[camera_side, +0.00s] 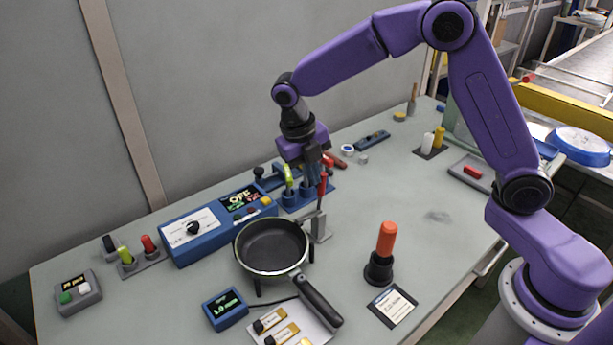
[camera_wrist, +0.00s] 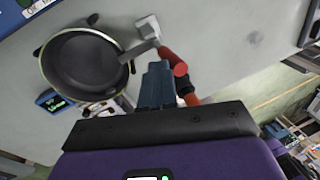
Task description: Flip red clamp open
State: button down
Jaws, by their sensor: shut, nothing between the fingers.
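The red clamp (camera_side: 322,186) stands at the right rim of the black pan (camera_side: 272,245), its red handle pointing up and its grey base (camera_side: 319,228) on the table. In the wrist view the red handle (camera_wrist: 172,62) lies just right of my gripper's fingers, and a grey arm reaches from the clamp to the pan rim (camera_wrist: 128,56). My gripper (camera_side: 313,182) points down, shut and empty, close beside the red handle. In the wrist view its blue fingertips (camera_wrist: 158,68) are together. I cannot tell whether they touch the handle.
A blue control box (camera_side: 217,225) reading OFF stands behind the pan. An orange-handled tool (camera_side: 386,240) stands at front right. A blue holder with a green-handled item (camera_side: 288,178) sits behind my gripper. The table right of the clamp is fairly clear.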

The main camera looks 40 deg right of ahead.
jog(key=shift+d, duration=0.75)
jog(key=d+f, duration=0.4)
jog(key=d, duration=0.5)
jog(key=shift+s+d, duration=0.1)
jog(key=shift+d, duration=0.1)
jog(key=w+d+r, duration=0.1)
jog(key=d+r, duration=0.2)
jog(key=r, duration=0.9)
jog(key=shift+w+d, duration=0.3)
jog(key=shift+w, duration=0.05)
